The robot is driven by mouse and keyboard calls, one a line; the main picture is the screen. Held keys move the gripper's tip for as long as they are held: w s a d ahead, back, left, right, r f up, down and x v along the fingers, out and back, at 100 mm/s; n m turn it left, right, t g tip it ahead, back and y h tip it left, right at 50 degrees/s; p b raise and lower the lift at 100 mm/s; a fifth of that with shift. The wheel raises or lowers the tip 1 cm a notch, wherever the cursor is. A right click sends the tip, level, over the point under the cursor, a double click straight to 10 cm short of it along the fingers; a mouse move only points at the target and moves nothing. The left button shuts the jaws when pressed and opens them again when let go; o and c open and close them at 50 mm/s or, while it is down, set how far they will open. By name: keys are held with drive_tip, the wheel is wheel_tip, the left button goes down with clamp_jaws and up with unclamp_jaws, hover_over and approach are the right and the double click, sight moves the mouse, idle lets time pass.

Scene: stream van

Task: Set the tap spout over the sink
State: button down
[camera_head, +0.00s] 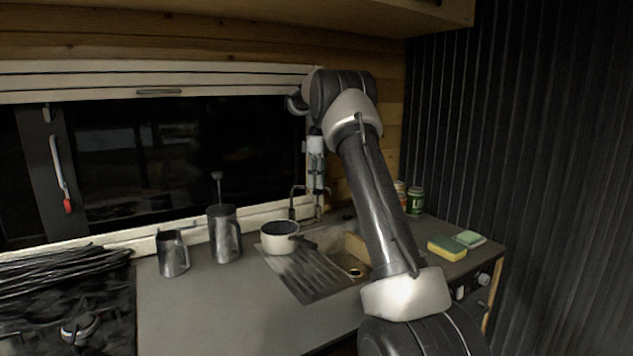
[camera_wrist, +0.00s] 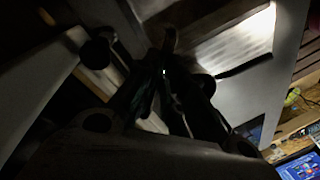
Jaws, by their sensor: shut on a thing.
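The sink (camera_head: 352,262) is a metal basin with a brassy drain, set in the counter and partly hidden behind my arm. The thin dark tap spout (camera_head: 294,190) shows by the window sill, behind the saucepan and left of the basin. My gripper (camera_head: 317,198) points down at the tap from above and is shut on it, apparently on the spout. The exact contact is too small to tell. In the wrist view, my gripper's dark fingers (camera_wrist: 166,85) are close together, and shadow hides most of what lies between them.
A white saucepan (camera_head: 280,238) stands on the ribbed drainboard (camera_head: 308,275), close to the tap. Sponges (camera_head: 447,248) and cans (camera_head: 415,202) are on the right. The front left counter is clear.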

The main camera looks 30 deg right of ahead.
drive_tip(key=c, duration=1.5)
unclamp_jaws()
